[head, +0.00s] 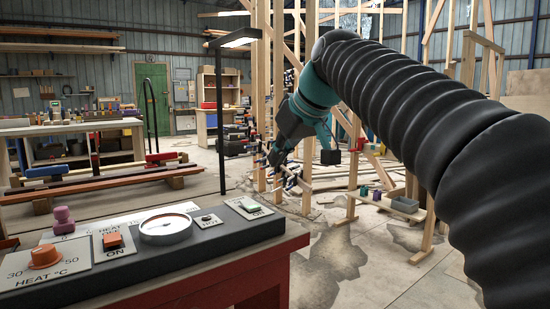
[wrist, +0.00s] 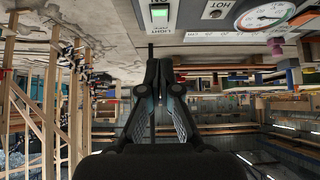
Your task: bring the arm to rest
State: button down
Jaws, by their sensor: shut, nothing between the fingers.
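My gripper (head: 276,160) hangs at the end of my raised arm in the middle of the head view, fingers pointing down and a little left. It is in free air beyond the control panel (head: 150,262) and touches nothing that I can see. In the wrist view my gripper (wrist: 158,68) shows its two dark fingers meeting at the tips, with nothing between them. The wrist picture is upside down, with the panel's green light switch (wrist: 159,13) and round gauge (wrist: 265,14) at its top edge.
Timber frames (head: 307,180) rise behind my gripper. A low bench (head: 390,208) holds small containers.

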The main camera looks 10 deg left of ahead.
jog(key=s+d+f+m+h, duration=0.2)
jog(key=d+f+m, duration=0.35)
jog(key=f, duration=0.95)
jog(key=s+d+f+m+h, duration=0.2)
jog(key=s+d+f, duration=0.6)
jog(key=s+d, duration=0.3)
jog(key=s+d+f+m+h, duration=0.2)
jog(key=s+d+f, duration=0.7)
jog(key=s+d, duration=0.2)
jog(key=shift+d, duration=1)
